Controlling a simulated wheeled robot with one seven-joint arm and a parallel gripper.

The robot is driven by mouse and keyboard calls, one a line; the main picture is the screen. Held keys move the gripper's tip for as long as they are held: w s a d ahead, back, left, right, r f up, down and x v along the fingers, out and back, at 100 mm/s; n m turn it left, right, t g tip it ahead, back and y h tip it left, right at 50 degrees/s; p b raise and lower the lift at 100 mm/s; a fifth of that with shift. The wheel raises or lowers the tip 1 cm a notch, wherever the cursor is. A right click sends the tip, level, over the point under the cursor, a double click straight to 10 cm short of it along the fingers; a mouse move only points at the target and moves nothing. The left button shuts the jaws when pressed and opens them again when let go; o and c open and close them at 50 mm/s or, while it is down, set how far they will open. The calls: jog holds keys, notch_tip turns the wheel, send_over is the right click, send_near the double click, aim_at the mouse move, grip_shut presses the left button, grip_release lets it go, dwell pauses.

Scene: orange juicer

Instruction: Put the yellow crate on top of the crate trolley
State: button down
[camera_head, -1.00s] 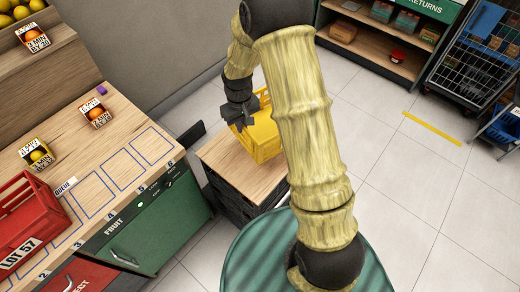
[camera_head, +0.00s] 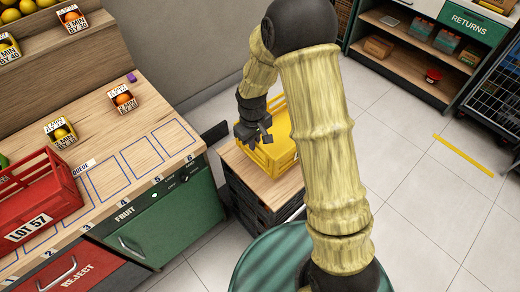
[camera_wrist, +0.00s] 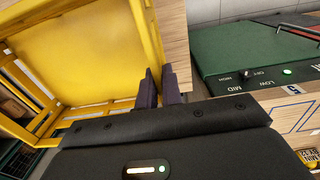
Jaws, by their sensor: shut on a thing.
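The yellow crate (camera_head: 283,150) is over the far part of the wooden top (camera_head: 250,180) of a low dark stack, which seems to be the crate trolley. I cannot tell whether the crate rests on the top or hangs just above it. My gripper (camera_head: 254,136) is at the crate's left side. In the wrist view, the fingers (camera_wrist: 160,88) are shut on the edge of the yellow crate's wall (camera_wrist: 148,45). The crate's open inside fills the upper left there. My arm hides the crate's right side in the head view.
The counter (camera_head: 140,125) with blue outlined slots stands close on the left, with a green drawer (camera_head: 165,220) and a red crate (camera_head: 40,200). A returns shelf (camera_head: 420,50) stands at the back right. The tiled floor (camera_head: 430,200) on the right is clear.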

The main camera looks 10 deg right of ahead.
aim_at(255, 152)
jog(key=shift+f, duration=0.75)
jog(key=shift+f, duration=1.9)
jog(key=c, duration=1.6)
grip_release()
jog(key=shift+f, duration=0.1)
jog(key=shift+o, duration=0.2)
jog(key=shift+p, duration=0.3)
notch_tip(255, 152, up, 12)
jog(key=shift+a+r+b, duration=0.1)
jog(key=shift+b, duration=0.75)
jog(key=shift+s, duration=0.15)
